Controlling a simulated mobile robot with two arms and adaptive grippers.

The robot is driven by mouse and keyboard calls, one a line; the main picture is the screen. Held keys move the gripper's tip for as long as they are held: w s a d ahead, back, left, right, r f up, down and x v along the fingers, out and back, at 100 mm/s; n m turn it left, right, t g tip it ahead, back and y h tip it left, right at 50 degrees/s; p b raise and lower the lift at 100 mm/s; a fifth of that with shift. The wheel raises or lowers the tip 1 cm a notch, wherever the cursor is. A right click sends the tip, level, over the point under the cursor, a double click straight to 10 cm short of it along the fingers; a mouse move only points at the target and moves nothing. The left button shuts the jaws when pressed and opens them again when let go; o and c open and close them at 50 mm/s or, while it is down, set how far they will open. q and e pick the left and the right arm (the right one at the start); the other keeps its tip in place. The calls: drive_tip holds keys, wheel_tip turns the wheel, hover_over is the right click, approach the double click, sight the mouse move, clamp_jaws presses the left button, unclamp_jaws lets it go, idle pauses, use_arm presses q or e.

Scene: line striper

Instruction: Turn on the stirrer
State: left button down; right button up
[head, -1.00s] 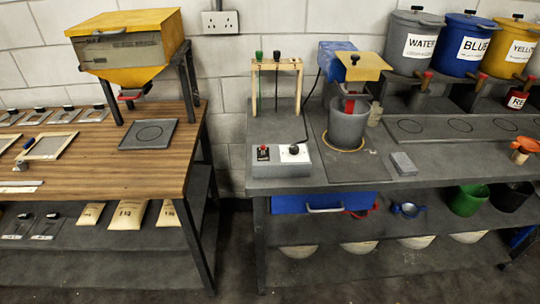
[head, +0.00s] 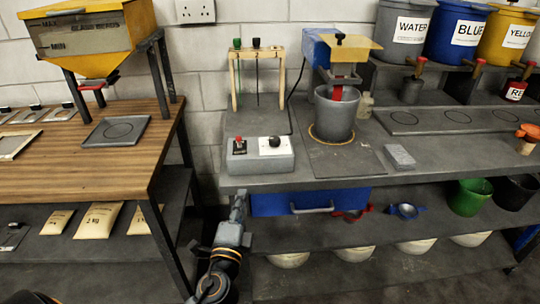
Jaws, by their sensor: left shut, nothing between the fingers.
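The stirrer stands on the grey bench, with a blue motor housing (head: 318,46) and a yellow top plate (head: 347,47) over a grey pot (head: 334,112). A red part of it reaches down into the pot. A grey control box (head: 258,156) sits at the bench's front left, with a red switch (head: 239,144) and a black knob (head: 274,142) on a white plate. My left gripper (head: 238,200) is shut and empty, in front of and below the bench edge, under the control box and apart from it. My right gripper is not in view.
A wooden rack (head: 257,75) stands behind the control box. A grey block (head: 399,157) lies right of the pot. Labelled buckets, including a blue one (head: 459,38), stand at the back right. A wooden table (head: 90,165) with a yellow hopper is at left, with a gap between.

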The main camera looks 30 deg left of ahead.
use_arm(q)
drive_tip(key=r, duration=0.2)
drive_tip(key=r+t, duration=0.1)
drive_tip(key=shift+s+d+r, duration=0.1)
drive_tip(key=shift+d+r, duration=0.15)
drive_tip(key=p, duration=0.3)
approach(239, 142)
drive_tip(key=w+d, duration=0.1)
drive_tip(key=w+d+r, duration=0.2)
drive_tip(key=w, duration=0.1)
drive_tip(key=shift+d, duration=0.15)
drive_tip(key=w+a, duration=0.1)
drive_tip(key=a+p, duration=0.1)
drive_tip(key=shift+w+a+r, duration=0.2)
drive_tip(key=shift+w+a, duration=0.35)
drive_tip(key=shift+a, duration=0.25)
